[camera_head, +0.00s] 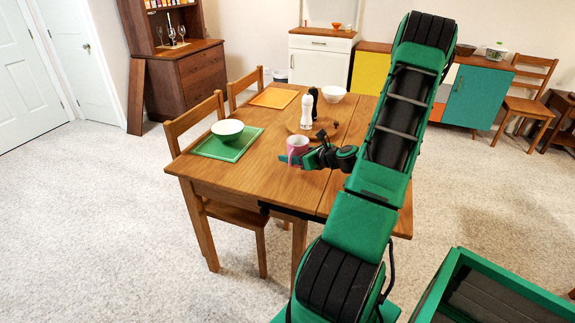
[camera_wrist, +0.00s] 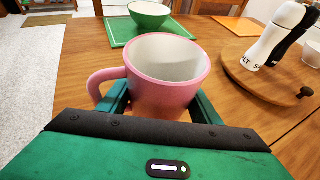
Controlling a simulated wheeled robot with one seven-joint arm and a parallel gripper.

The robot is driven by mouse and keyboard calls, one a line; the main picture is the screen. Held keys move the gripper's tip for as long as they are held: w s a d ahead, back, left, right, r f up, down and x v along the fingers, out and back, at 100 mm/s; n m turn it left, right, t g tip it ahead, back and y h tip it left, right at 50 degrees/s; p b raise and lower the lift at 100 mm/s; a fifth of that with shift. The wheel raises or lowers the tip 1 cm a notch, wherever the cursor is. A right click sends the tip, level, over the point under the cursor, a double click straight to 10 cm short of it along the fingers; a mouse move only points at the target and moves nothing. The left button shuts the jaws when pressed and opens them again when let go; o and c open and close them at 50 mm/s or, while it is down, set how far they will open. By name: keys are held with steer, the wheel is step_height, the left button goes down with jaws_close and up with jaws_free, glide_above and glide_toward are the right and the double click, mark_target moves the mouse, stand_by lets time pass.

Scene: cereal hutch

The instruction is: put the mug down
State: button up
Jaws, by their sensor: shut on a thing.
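A pink mug (camera_wrist: 168,85) with a pale inside is upright between the fingers of my gripper (camera_wrist: 160,102). Its handle points left in the wrist view. In the head view, the mug (camera_head: 297,146) is at the near part of the wooden table (camera_head: 259,157), with my gripper (camera_head: 303,160) at its near side. My gripper is shut on the mug. The mug's bottom is hidden in the wrist view, so I cannot tell whether it touches the tabletop.
A green placemat (camera_head: 215,152) with a bowl (camera_head: 227,130) lies to the left. A round wooden board (camera_head: 328,130) with a white shaker (camera_head: 306,112) and a black shaker (camera_head: 314,101) is behind the mug. An orange placemat (camera_head: 274,97) and white bowl (camera_head: 333,94) are farther back. Bare tabletop surrounds the mug.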

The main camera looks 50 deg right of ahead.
mark_target(291, 170)
steer(key=shift+w+f, duration=0.35)
steer(key=shift+w, duration=0.2)
steer(key=shift+f, duration=2)
steer(key=o, duration=1.3)
steer(key=shift+f, duration=0.1)
steer(key=v, duration=1.2)
steer(key=shift+d, duration=0.1)
